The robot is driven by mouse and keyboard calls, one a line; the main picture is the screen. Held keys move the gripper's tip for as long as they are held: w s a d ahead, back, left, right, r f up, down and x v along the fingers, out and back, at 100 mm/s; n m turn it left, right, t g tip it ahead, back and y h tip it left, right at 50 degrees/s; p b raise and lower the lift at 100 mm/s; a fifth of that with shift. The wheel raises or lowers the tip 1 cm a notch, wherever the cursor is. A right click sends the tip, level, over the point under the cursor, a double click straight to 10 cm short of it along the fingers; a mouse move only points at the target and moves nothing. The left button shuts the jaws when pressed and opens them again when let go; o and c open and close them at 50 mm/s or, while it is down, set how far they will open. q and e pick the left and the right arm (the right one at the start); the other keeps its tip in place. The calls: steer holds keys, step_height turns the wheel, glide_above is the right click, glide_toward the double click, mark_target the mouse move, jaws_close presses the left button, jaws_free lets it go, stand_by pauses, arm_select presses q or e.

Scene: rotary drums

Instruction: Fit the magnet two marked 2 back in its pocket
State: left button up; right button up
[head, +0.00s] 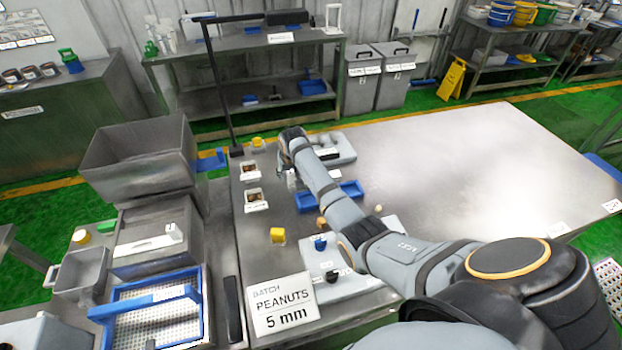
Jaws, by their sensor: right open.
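My right arm reaches from the lower right across the steel table (470,150). Its gripper (286,168) is open at the table's far left part, partly hidden by its own wrist. A small whitish piece (291,181) shows just under the gripper; I cannot tell whether it is a magnet. No mark 2 is readable. A grey moulded block (343,143) with a dark slot lies right of the wrist. A grey unit (328,258) with a blue knob (320,243) sits nearer, partly behind my forearm. I cannot tell which holds the magnet pocket. My left gripper is not in view.
A blue tray (349,188) lies beneath the forearm. Two small labelled boxes (255,200), yellow-topped pieces (278,236) and a black post (226,110) stand at left. A sign reads "BATCH PEANUTS 5 mm" (283,305). Grey bins (140,155) are further left.

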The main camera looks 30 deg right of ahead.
steer(key=shift+w+f, duration=0.25)
steer(key=shift+f, duration=0.35)
jaws_close()
